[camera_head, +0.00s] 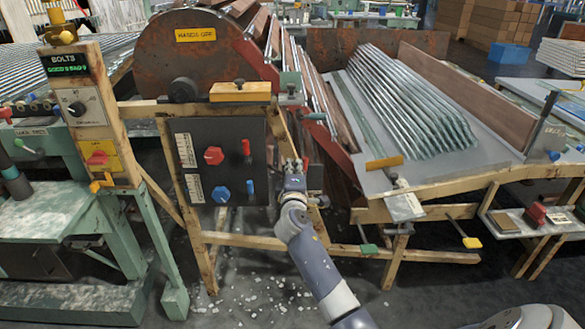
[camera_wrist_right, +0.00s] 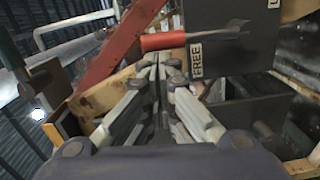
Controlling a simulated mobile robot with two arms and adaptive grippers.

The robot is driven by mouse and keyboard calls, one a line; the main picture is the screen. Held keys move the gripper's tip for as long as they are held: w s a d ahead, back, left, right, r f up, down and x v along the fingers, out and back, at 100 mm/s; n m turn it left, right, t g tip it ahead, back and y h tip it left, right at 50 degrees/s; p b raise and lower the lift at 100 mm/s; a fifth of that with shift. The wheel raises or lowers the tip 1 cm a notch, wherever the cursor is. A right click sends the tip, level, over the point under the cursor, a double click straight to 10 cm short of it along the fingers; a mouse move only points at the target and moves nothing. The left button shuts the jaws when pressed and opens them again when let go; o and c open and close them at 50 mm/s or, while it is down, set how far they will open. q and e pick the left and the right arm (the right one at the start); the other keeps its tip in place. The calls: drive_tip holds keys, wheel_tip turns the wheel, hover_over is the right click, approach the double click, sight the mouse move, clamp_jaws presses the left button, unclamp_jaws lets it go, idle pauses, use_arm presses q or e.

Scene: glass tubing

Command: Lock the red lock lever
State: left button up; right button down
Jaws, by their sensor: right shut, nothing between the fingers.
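The dark control panel (camera_head: 205,172) is mounted on a wooden frame. It has a red knob (camera_head: 213,155), a small upright red lever (camera_head: 246,147), a blue knob (camera_head: 221,195) and a blue lever (camera_head: 249,187). My right gripper (camera_head: 291,166) is just right of the panel in the head view. In the wrist view, its fingers (camera_wrist_right: 156,64) are shut and empty, with the tips close to a red handle (camera_wrist_right: 163,41) beside a "FREE" label (camera_wrist_right: 195,61). I cannot tell whether they touch. My left gripper is out of view.
A red diagonal rail (camera_head: 325,140) and wooden frame posts stand close to my right gripper. A tray of glass tubes (camera_head: 420,105) is to the right, and a large rusty drum (camera_head: 195,60) is above the panel. A post with switches (camera_head: 95,115) stands at the left.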

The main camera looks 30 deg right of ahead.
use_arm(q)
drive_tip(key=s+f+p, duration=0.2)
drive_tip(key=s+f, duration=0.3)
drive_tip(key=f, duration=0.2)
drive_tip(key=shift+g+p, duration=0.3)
use_arm(e)
drive_tip(key=s+d+f+m, duration=0.2)
drive_tip(key=s+d+m, duration=0.1)
drive_tip(key=d+m, duration=0.2)
drive_tip(key=s+d+f+m, duration=0.2)
drive_tip(key=d+m, duration=0.3)
drive_tip(key=m, duration=0.4)
drive_tip(key=shift+s+f+m+y, duration=0.25)
drive_tip(key=shift+s+m+y, duration=0.15)
drive_tip(key=shift+s, duration=0.15)
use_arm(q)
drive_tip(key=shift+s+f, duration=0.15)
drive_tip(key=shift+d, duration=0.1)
use_arm(e)
drive_tip(key=shift+a, duration=0.1)
drive_tip(key=v, duration=1.2)
